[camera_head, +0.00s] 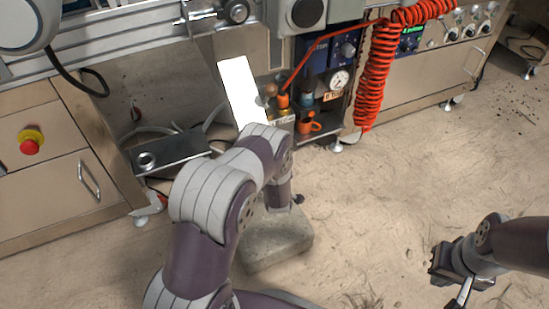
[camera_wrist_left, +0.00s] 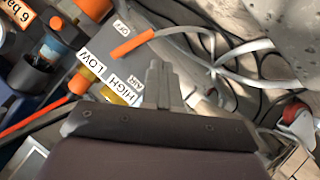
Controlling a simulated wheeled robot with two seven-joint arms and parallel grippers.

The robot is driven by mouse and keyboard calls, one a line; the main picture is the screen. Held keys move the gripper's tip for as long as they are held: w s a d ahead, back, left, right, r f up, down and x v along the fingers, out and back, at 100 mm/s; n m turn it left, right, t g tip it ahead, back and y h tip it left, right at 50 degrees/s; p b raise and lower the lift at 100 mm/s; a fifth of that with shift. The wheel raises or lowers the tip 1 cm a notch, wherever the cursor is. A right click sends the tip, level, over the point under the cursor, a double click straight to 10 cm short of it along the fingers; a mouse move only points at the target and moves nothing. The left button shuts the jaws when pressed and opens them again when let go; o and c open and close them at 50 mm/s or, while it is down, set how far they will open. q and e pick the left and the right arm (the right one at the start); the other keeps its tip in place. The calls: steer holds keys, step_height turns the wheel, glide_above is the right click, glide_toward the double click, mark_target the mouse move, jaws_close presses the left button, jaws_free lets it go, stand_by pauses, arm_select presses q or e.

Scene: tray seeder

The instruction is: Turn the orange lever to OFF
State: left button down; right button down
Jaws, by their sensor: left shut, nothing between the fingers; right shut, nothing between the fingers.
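The orange lever (camera_wrist_left: 133,43) shows in the left wrist view as a slanted bar, with a small OFF label (camera_wrist_left: 122,27) just above it. A white LOW/HIGH label (camera_wrist_left: 92,66) lies below it, next to a yellowish part. My left gripper (camera_wrist_left: 158,68) is shut and empty. Its fingertips appear below and right of the lever, with a gap in the picture; depth is hard to judge. In the head view my left arm hides that gripper, and I cannot make out the lever clearly. My right gripper (camera_head: 455,274) is shut and empty over the floor at lower right.
A red air hose with a coil (camera_head: 376,80) hangs beside a pressure gauge (camera_head: 339,80). An orange connector (camera_head: 284,101) and an orange cup-like part (camera_head: 309,123) stand close by. Loose pale hoses (camera_wrist_left: 226,52) run right of the lever. The floor at right is open.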

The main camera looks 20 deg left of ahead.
arm_select(q)
steer(key=s+d+p, duration=0.1)
steer(key=s+p, duration=0.1)
steer(key=s, duration=0.4)
steer(key=shift+s+d+r+p, duration=0.15)
steer(key=shift+d+r+p, duration=0.2)
steer(key=shift+d+r, duration=0.05)
